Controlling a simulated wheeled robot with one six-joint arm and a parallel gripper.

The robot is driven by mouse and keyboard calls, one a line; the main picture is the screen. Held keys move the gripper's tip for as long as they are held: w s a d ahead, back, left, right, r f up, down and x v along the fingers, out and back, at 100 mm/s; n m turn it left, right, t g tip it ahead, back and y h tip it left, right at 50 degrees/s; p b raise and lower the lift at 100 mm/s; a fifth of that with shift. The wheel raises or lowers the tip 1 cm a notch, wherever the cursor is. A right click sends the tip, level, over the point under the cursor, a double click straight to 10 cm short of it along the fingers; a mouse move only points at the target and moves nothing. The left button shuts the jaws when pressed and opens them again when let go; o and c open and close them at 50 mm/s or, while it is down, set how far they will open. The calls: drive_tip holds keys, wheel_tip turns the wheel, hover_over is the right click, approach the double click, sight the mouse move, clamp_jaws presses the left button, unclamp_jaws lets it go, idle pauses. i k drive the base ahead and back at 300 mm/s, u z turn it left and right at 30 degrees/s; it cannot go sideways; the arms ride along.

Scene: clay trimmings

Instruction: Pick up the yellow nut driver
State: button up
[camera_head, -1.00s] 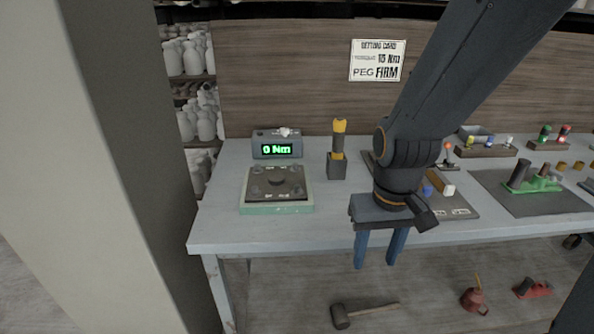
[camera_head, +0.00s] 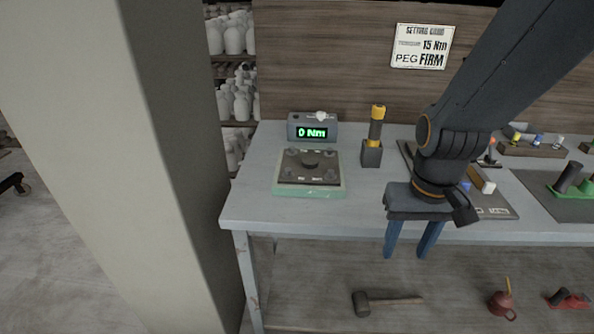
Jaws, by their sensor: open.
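The yellow nut driver (camera_head: 376,125) stands upright in a small dark block holder (camera_head: 371,155) on the workbench. It has a yellow top, a dark grip and a yellow band low down; its lower end is hidden in the holder. My gripper (camera_head: 408,252) hangs at the bench's front edge, to the right of and nearer than the driver. Its two blue fingers point down, apart, with nothing between them.
A display box reading 0 Nm (camera_head: 312,128) and a green-based plate fixture (camera_head: 308,190) stand left of the driver. A dark mat (camera_head: 497,207) with small parts lies behind my arm. A setting card (camera_head: 422,46) reads 15 Nm, PEG FIRM. A mallet (camera_head: 362,304) lies below the bench.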

sight(377, 110)
drive_tip(key=u, duration=0.55)
drive_tip(key=k, duration=0.65)
drive_tip(key=u, duration=0.75)
drive_tip(key=i, duration=0.7)
drive_tip(key=z, duration=0.7)
drive_tip(key=i, duration=0.65)
drive_tip(key=z, duration=0.65)
